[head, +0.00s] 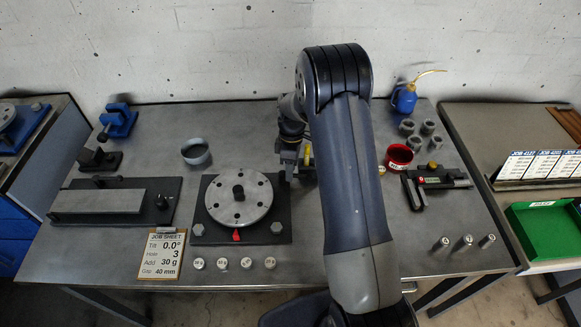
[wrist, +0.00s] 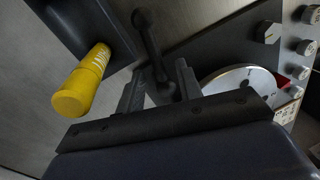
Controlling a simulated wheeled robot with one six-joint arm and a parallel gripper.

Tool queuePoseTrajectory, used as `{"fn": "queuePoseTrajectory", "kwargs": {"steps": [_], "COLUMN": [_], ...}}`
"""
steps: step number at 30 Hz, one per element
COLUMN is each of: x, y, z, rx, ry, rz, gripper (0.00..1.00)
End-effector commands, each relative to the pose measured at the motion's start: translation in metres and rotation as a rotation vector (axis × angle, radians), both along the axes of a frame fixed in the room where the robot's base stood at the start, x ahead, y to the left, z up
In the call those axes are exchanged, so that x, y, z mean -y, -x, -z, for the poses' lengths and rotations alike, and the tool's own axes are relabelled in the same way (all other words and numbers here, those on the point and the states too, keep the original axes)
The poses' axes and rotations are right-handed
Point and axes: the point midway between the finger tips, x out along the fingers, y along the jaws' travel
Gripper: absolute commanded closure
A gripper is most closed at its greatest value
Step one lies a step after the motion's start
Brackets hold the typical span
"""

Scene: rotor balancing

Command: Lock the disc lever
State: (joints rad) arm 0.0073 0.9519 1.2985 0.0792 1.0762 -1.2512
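The grey disc (head: 238,198) with its ring of holes lies on a dark base plate (head: 272,208); part of the disc shows in the wrist view (wrist: 238,84). A dark lever with a ball end (wrist: 143,20) stands near the disc in the wrist view, its lower part between my fingers. My gripper (wrist: 160,82) has its fingers apart on either side of the lever; contact is unclear. In the head view my gripper (head: 288,165) is just right of the base plate, and my arm hides what lies behind it. A yellow lettered handle (wrist: 82,82) is left of my fingers.
Several small weights (head: 222,264) and a job sheet (head: 162,254) lie in front of the plate. A flat bed fixture (head: 98,200) is at left.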

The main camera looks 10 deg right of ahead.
Motion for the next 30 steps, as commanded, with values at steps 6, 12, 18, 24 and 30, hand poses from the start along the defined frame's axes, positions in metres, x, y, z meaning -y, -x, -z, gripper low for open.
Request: {"fn": "queuePoseTrajectory", "kwargs": {"steps": [6,12,18,24,30], "x": [0.0000,0.0000,0.0001,0.0001,0.0001], "y": [0.0000,-0.0001,-0.0002,-0.0002,0.0011], "z": [-0.0002,-0.0003,-0.0004,-0.0005,0.0021], "rx": [0.000,0.000,0.000,0.000,0.001], "ry": [0.000,0.000,0.000,0.000,0.001], "rz": [0.000,0.000,0.000,0.000,0.050], "gripper": [0.76,0.93,1.00,1.00,1.00]}}
